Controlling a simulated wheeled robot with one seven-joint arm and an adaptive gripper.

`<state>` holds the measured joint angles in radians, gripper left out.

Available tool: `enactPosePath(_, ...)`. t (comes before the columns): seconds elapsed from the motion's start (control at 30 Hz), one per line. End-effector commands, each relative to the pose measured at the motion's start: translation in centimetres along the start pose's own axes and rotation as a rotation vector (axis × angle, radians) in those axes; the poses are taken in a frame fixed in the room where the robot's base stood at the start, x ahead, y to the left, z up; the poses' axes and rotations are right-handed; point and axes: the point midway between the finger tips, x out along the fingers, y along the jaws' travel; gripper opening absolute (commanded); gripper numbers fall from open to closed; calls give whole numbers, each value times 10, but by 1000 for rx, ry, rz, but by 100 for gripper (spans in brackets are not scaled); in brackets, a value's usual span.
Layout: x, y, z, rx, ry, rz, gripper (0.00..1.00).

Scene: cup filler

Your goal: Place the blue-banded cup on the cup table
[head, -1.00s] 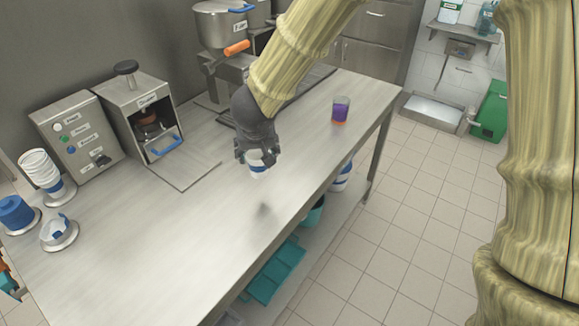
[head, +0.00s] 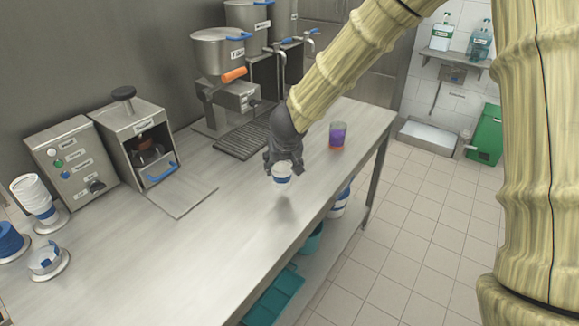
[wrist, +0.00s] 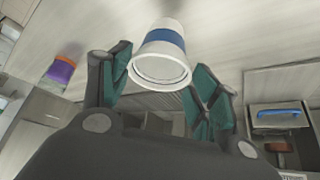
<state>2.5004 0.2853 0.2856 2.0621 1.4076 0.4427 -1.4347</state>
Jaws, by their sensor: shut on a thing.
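The blue-banded cup (head: 282,172) is white with a blue band. It hangs above the steel table (head: 165,250), with a shadow on the surface below it. My gripper (head: 277,160) is shut on the cup from above and beside it. In the wrist view the cup (wrist: 163,55) sits between the two teal-padded fingers of my gripper (wrist: 165,82), its wide rim facing the camera. In the head view the gripper hides part of the cup.
A purple and orange cup (head: 338,136) stands on the table to the right. A stack of white cups (head: 33,193), a sealing machine (head: 135,140), a control box (head: 70,158) and a dispenser (head: 222,95) line the back and left. The table's middle is clear.

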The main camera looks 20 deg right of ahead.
Motion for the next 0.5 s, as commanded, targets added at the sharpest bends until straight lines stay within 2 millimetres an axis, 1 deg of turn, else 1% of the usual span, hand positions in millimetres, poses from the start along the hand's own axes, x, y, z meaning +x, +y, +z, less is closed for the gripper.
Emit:
enactPosePath(0.03, 3, 7, -6, 3, 0, -1, 54)
enactPosePath(0.1, 8, 15, -12, 3, 0, -1, 54)
enactPosePath(0.27, 14, 26, -19, 2, 0, 0, 54)
enactPosePath(0.37, 20, 27, -17, 1, -1, 0, 54)
enactPosePath(0.5, 35, 27, -8, 1, -2, -1, 54)
